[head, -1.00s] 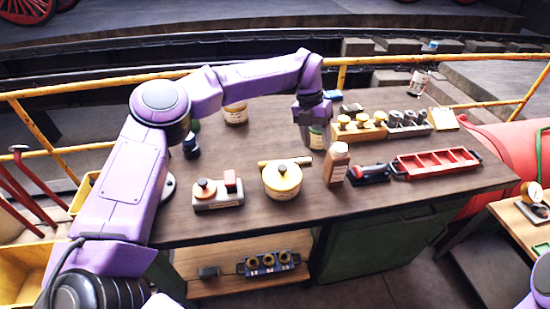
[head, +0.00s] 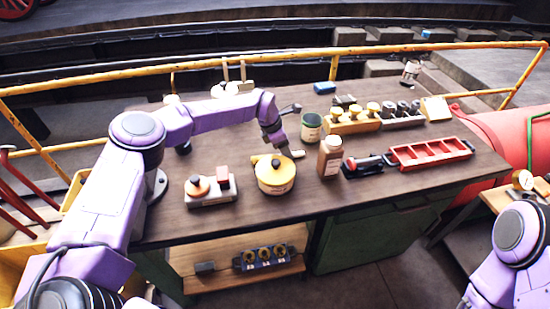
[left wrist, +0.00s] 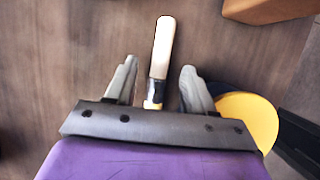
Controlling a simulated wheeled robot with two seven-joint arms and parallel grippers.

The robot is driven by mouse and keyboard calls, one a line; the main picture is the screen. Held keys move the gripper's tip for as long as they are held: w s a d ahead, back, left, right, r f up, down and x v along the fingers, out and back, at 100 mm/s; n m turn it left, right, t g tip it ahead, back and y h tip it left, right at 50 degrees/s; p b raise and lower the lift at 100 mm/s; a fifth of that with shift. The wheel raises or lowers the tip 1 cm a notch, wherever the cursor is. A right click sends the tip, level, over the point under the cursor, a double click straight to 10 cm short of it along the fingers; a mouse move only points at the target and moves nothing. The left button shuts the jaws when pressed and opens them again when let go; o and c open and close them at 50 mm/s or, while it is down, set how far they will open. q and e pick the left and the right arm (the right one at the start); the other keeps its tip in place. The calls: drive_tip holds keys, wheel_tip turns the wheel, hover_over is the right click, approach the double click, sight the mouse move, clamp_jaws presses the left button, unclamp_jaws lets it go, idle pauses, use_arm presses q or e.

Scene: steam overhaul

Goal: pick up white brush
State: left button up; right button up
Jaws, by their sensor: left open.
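The white brush lies on the workbench just behind the yellow pot; in the head view only its pale end (head: 298,153) shows beside my gripper. In the left wrist view the brush (left wrist: 162,48) has a long pale part, a black collar and a yellowish bit near the gripper's palm. My left gripper (head: 284,150) points down over it. In the left wrist view the open fingers (left wrist: 158,78) stand on either side of the brush, apart from it. My right gripper is out of view; only part of that arm shows at lower right.
The lidded yellow pot (head: 275,176) stands close in front of my left gripper. A red tray (head: 430,153) lies farther right. The bench's left middle is fairly clear.

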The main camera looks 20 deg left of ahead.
use_arm(q)
drive_tip(key=x, duration=0.2)
drive_tip(key=shift+w+d+f, duration=0.25)
drive_tip(key=shift+d, duration=0.1)
drive_tip(key=shift+s+r, duration=0.1)
drive_tip(key=shift+a, duration=0.1)
drive_tip(key=shift+a+b, duration=0.15)
drive_tip(key=shift+b, duration=0.15)
clamp_jaws()
